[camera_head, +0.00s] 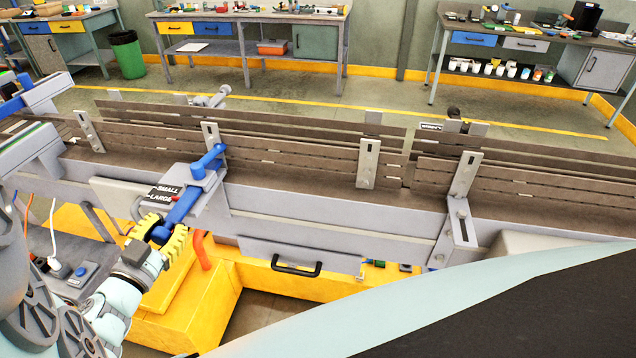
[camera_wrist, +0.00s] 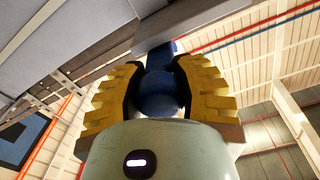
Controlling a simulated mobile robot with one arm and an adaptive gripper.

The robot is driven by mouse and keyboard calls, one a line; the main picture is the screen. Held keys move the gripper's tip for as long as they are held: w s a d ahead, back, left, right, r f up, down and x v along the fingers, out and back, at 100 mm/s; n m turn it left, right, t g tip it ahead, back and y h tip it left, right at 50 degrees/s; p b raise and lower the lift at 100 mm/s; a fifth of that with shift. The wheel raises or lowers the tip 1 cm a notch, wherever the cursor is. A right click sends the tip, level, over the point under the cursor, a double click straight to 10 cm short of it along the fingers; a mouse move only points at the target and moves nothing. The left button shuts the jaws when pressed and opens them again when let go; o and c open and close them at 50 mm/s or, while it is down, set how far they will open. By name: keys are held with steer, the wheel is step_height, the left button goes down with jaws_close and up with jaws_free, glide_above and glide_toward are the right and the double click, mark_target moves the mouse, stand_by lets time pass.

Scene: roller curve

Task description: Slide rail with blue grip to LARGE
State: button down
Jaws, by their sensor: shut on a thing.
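The blue grip (camera_head: 183,208) is a blue bar that slopes down from the conveyor's near side beside a plate marked SMALL and LARGE (camera_head: 163,193). A small red mark shows next to LARGE. My gripper (camera_head: 170,237) has yellow ribbed fingers and is shut on the lower end of the blue grip. In the wrist view the blue grip (camera_wrist: 158,95) sits between both yellow fingers. A blue clamp (camera_head: 207,162) shows above on the conveyor edge. The brown guide rail (camera_head: 285,155) runs along the conveyor.
The conveyor's grey side (camera_head: 330,222) lies right of my gripper, with a black-handled drawer (camera_head: 297,265) below. A yellow base (camera_head: 210,300) and a red pipe (camera_head: 202,250) are below. A shelf with a blue socket box (camera_head: 82,272) stands left. Workbenches line the back wall.

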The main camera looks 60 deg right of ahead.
steer(key=shift+a, duration=0.1)
steer(key=c, duration=1.1)
jaws_free()
steer(key=shift+a, duration=0.1)
steer(key=shift+o, duration=0.7)
steer(key=shift+a, duration=0.15)
steer(key=o, duration=0.4)
steer(key=shift+s, duration=0.1)
steer(key=v, duration=1.2)
